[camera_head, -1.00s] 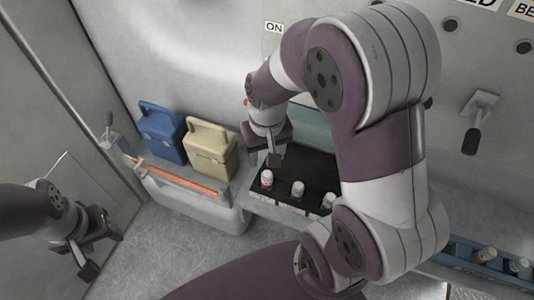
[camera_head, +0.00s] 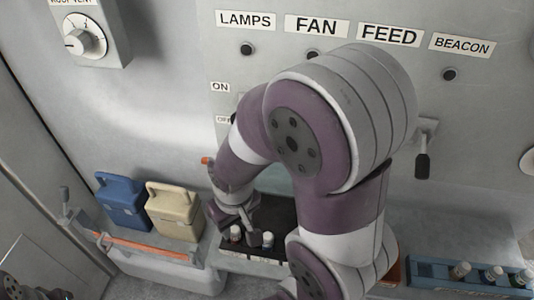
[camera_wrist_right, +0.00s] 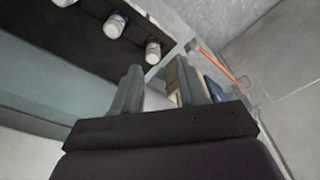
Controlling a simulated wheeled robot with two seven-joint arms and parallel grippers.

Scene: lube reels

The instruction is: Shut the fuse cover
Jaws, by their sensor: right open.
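I cannot pick out the fuse cover for sure. A pale teal panel (camera_head: 276,181) stands behind the dark tray, mostly hidden by my right arm. A pale teal surface (camera_wrist_right: 45,85) also fills the left of the right wrist view. My right gripper (camera_head: 252,236) is low over the dark tray, close to the small bottles. In the right wrist view its two fingers (camera_wrist_right: 160,82) are apart with nothing held between them. My left gripper (camera_head: 55,293) is only partly in view at the bottom left corner, and its jaws are unclear.
A dark tray (camera_head: 291,215) holds small white bottles (camera_head: 236,233). Blue (camera_head: 122,202) and cream (camera_head: 172,211) boxes stand to its left, behind an orange-red bar (camera_head: 147,245). A blue rack (camera_head: 428,272) with bottles is at right. A black-handled lever (camera_head: 422,165) sticks out of the wall.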

